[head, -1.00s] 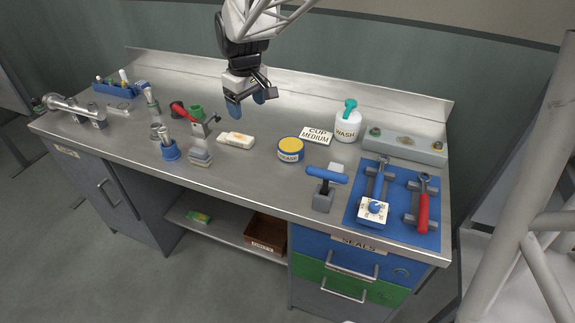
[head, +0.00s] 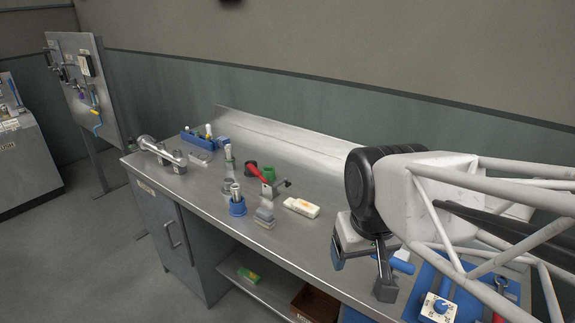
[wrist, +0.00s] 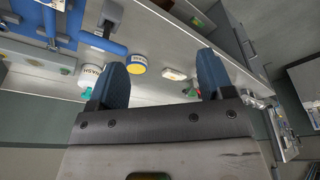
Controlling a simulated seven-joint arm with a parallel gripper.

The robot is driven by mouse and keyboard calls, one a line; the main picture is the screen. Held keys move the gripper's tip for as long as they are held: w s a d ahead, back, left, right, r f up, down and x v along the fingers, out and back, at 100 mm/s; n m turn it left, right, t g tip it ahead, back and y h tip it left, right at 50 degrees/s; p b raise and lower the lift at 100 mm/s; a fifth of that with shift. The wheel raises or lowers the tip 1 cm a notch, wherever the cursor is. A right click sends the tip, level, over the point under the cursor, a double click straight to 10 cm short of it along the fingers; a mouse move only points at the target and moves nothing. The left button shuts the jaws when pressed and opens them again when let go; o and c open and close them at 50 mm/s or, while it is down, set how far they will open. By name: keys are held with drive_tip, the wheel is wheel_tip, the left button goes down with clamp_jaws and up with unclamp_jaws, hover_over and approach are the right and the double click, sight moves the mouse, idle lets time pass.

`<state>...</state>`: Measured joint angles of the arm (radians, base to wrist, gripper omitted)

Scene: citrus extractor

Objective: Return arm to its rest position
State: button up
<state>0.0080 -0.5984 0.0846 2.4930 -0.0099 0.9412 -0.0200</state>
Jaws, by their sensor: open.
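My gripper (head: 362,268) is in the right half of the head view, above the front right part of the workbench (head: 215,200). It hides part of the bench top behind it. In the wrist view its two blue fingertips (wrist: 162,75) stand wide apart with nothing between them. The gripper is open and empty, and it touches nothing that I can see.
On the bench stand a blue cup (head: 237,208), a red-handled tool (head: 257,174), a white block (head: 301,207) and a blue tray (head: 196,141). A yellow-lidded tin (wrist: 136,66) shows in the wrist view. A blue mat (head: 420,295) lies at right. A tool board (head: 85,85) stands at left.

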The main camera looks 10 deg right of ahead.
drive_tip(key=shift+s+f, duration=0.2)
drive_tip(key=shift+s, duration=0.35)
drive_tip(key=shift+s+f, duration=0.15)
drive_tip(key=shift+s, duration=0.4)
